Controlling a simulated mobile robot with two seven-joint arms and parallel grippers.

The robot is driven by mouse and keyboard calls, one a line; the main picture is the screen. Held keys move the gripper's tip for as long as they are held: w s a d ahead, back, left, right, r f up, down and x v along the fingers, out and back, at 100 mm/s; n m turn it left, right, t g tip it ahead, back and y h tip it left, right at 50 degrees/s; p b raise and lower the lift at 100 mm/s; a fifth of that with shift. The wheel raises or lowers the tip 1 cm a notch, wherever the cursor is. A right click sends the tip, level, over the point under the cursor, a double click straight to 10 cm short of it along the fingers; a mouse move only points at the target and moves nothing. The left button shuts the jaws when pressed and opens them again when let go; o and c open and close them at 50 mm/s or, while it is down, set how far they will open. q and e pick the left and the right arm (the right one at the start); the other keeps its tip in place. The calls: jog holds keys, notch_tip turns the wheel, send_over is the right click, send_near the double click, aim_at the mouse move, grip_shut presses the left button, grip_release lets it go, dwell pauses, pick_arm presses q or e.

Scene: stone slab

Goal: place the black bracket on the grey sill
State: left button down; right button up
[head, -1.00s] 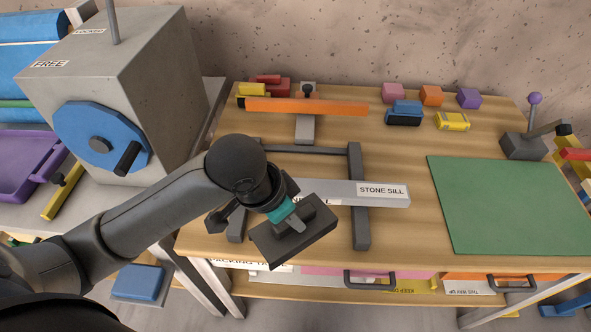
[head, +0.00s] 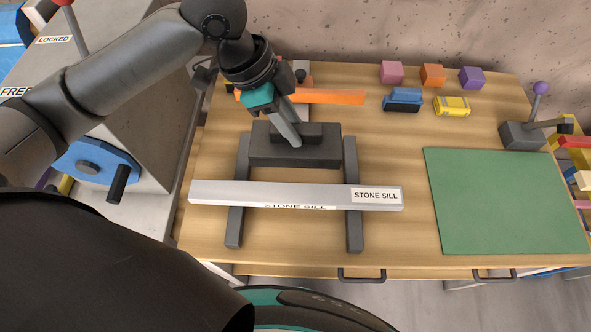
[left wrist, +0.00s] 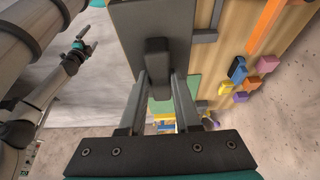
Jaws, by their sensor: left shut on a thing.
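The black bracket (head: 312,160) is a dark flat block with a raised grip block on it. My left gripper (head: 292,135) is shut on that grip block, and the left wrist view shows the grip block (left wrist: 157,68) between the two fingers. The grey sill (head: 270,190) is a long light bar labelled STONE SILL, lying across a dark frame (head: 353,225). In the head view the bracket appears just beyond the sill, roughly parallel to it; its height is unclear. What appears to be my right gripper (left wrist: 88,43) shows small in the left wrist view, its jaws unclear.
An orange bar (head: 335,97) lies behind the bracket. Several small coloured blocks and a yellow toy car (head: 452,106) stand at the back. A green mat (head: 505,200) covers the table's right side, with a lever (head: 530,115) behind it. A grey locker (head: 130,115) stands left.

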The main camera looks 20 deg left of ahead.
pick_arm(q)
jog(key=shift+w+f, duration=0.1)
jog(key=shift+f, duration=0.1)
jog(key=shift+f+b, duration=1.1)
jog(key=shift+f, duration=8.7)
pick_arm(e)
jog(key=shift+s+d+f, duration=0.25)
jog(key=shift+s+f, duration=0.35)
jog(key=shift+s+d+f, duration=0.25)
jog(key=shift+s+f, duration=0.3)
pick_arm(q)
jog(key=shift+f, duration=0.6)
pick_arm(e)
jog(key=shift+a+f, duration=0.1)
jog(key=shift+f, duration=0.15)
pick_arm(q)
jog(key=c, duration=0.6)
grip_release()
pick_arm(e)
jog(key=shift+s, duration=0.1)
